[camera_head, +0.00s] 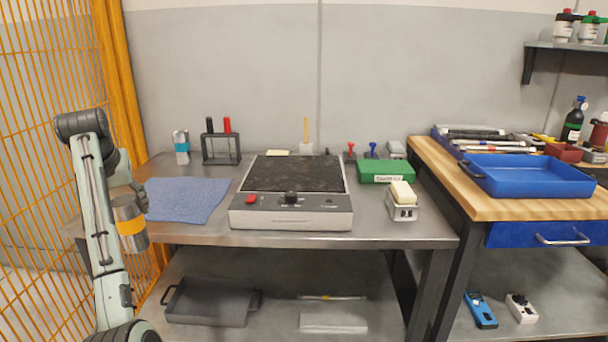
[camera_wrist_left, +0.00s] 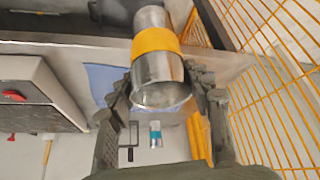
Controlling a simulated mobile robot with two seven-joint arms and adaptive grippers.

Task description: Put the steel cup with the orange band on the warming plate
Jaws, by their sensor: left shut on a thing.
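The steel cup with the orange band (camera_head: 134,241) is in my left gripper (camera_head: 132,196), at the left end of the bench near its front edge. In the left wrist view the same cup (camera_wrist_left: 150,68) sits between the two dark fingers of the gripper (camera_wrist_left: 161,92), which are shut on it. In the head view it looks slightly tilted. The warming plate (camera_head: 292,174) stands mid-bench, to the right of the cup, with a bare dark top, a red button and a black knob. Its edge also shows in the left wrist view (camera_wrist_left: 40,88). My right gripper is out of view.
A blue cloth (camera_head: 186,200) lies between cup and plate. Behind it stand a teal-banded cup (camera_head: 181,148) and a dark rack (camera_head: 221,149). A green box (camera_head: 386,171) and a small scale-like device (camera_head: 401,212) are right of the plate. An orange mesh fence (camera_head: 45,70) is at the left.

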